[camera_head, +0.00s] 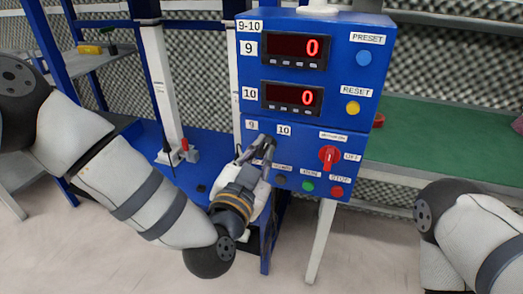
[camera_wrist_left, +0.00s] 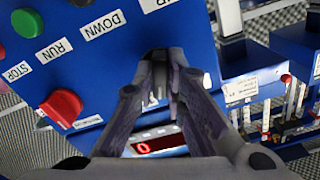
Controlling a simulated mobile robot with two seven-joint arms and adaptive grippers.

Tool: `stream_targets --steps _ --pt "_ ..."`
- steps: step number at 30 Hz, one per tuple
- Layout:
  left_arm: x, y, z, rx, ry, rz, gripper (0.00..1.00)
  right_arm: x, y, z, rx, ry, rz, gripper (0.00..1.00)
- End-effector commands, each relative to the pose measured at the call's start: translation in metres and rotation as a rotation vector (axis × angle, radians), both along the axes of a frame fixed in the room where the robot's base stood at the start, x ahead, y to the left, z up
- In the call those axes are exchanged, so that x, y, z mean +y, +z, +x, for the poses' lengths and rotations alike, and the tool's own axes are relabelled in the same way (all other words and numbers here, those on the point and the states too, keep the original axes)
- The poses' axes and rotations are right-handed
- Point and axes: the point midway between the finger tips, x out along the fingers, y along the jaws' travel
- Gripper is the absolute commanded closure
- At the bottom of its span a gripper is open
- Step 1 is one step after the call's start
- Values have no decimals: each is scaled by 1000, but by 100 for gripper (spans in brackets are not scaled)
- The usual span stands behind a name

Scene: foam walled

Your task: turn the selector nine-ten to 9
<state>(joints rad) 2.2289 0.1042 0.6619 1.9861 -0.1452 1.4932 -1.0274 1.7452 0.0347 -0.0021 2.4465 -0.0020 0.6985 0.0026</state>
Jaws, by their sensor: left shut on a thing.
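The blue control box (camera_head: 358,90) carries a "9" label (camera_head: 251,125) and a "10" label (camera_head: 284,129) on its lower panel. My left gripper (camera_head: 263,144) is at the panel just below and between these labels, shut on the dark nine-ten selector. The fingers hide most of the selector, so I cannot tell which number it points to. In the left wrist view the gripper's two fingers (camera_wrist_left: 166,62) reach to the blue panel. My right gripper is out of view; only part of my right arm shows at the lower right.
A red rotary switch (camera_head: 329,158) sits right of my gripper, beside an "OFF" label. Dark, green (camera_head: 308,186) and red (camera_head: 337,192) buttons lie below. Two red displays (camera_head: 297,48) show 0. Blue PRESET (camera_head: 364,58) and yellow RESET (camera_head: 353,108) buttons are at the upper right.

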Motion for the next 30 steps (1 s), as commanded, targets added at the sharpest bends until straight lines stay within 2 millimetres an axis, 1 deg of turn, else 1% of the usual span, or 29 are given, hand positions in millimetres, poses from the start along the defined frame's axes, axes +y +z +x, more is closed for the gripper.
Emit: stream_targets --steps 1,3,18,24,30 --pt "0 3 0 8 0 -33 100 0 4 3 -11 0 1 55" --pt "0 4 0 26 -1 -93 100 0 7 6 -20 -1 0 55" --pt "-1 2 0 172 -1 -535 100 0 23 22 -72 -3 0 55" --pt "-1 2 0 218 -1 -678 100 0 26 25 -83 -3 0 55" --pt "-1 1 0 253 0 -782 100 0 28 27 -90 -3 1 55"
